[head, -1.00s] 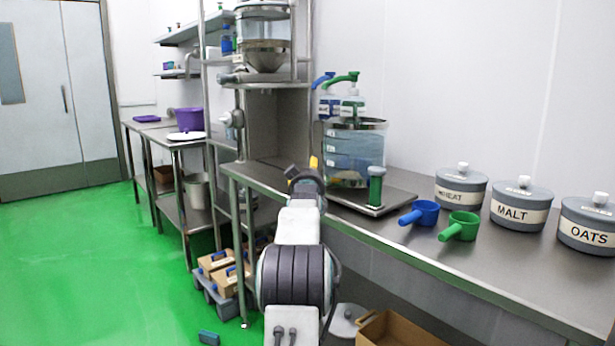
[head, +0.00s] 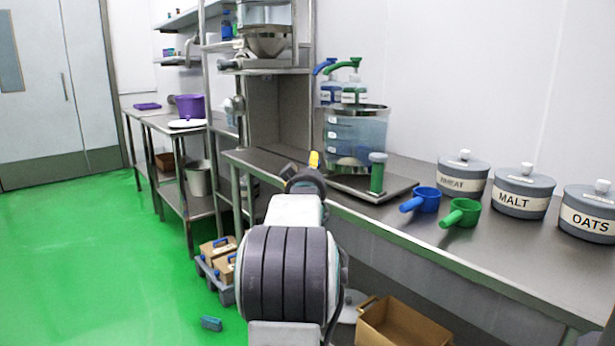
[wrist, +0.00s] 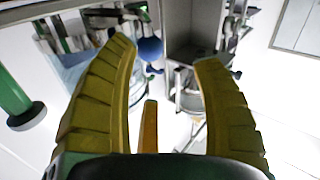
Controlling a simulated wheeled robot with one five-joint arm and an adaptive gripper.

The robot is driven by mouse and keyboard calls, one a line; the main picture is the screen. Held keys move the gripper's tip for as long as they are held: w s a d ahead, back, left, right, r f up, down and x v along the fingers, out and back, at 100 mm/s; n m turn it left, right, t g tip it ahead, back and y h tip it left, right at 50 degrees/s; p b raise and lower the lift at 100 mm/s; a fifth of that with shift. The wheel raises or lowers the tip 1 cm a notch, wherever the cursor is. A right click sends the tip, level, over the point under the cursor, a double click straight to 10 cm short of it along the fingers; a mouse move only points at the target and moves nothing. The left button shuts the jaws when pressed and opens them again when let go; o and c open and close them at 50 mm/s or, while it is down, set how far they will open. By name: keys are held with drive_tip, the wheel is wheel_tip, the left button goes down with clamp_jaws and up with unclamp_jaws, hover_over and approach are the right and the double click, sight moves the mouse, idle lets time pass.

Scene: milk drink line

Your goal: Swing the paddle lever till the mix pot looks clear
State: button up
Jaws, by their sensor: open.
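The mix pot (head: 362,130) is a clear vessel with a metal rim on the bench, with bluish liquid and a pale patch low down. It also shows in the wrist view (wrist: 72,72), upper left. A green upright handle (head: 377,177), likely the paddle lever, stands at the pot's front right on a metal plate. It also shows at the left of the wrist view (wrist: 14,98). My gripper (head: 305,168) is left of the pot, apart from the handle. In the wrist view its yellow fingers (wrist: 164,48) are spread, with nothing held between them.
Blue (head: 426,199) and green (head: 463,212) scoops lie right of the handle, before lidded WHEAT (head: 462,175), MALT (head: 522,198) and OATS (head: 588,212) pots. Pump bottles (head: 353,92) stand behind the mix pot. A cardboard box (head: 400,332) is below the bench. Green floor lies open at left.

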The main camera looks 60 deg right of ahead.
drive_tip(key=shift+v, duration=1.2)
drive_tip(key=shift+s+r, duration=0.1)
drive_tip(key=shift+r, duration=0.05)
